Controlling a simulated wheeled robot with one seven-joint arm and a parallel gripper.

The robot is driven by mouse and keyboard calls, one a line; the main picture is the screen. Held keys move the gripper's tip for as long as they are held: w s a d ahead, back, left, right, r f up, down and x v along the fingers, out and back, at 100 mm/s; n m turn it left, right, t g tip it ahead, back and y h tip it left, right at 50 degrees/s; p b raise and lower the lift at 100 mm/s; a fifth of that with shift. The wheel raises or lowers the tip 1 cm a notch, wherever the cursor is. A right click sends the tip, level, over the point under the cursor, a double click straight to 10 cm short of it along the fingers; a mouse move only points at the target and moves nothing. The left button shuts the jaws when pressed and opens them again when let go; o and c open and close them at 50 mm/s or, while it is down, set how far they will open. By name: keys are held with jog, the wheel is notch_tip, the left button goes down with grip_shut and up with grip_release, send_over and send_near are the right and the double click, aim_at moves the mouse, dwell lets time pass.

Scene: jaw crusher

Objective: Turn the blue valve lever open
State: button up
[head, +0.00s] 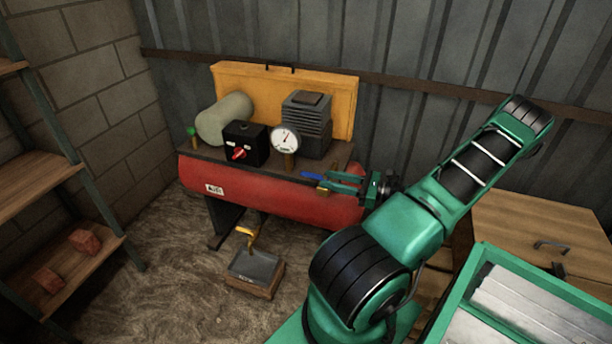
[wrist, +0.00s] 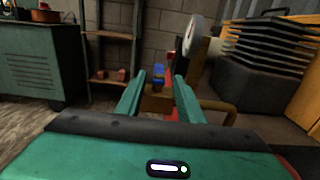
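The blue valve lever (head: 311,176) sticks out to the left from a small brass valve (head: 323,188) at the right end of the red compressor tank (head: 270,195). My gripper (head: 340,182) reaches in from the right, with its green fingers close to the valve. In the wrist view my gripper (wrist: 156,84) has its two fingers apart. The blue lever (wrist: 158,72) shows end-on in the gap between them, above the brass body (wrist: 156,100). I cannot tell whether either finger touches the lever.
A tray (head: 254,265) sits below a brass drain pipe. A wooden cabinet (head: 540,235) stands at the right.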

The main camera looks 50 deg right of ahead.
aim_at(301, 173)
jog(key=x, duration=0.8)
jog(key=shift+a, duration=0.1)
jog(key=shift+s, duration=0.1)
grip_shut()
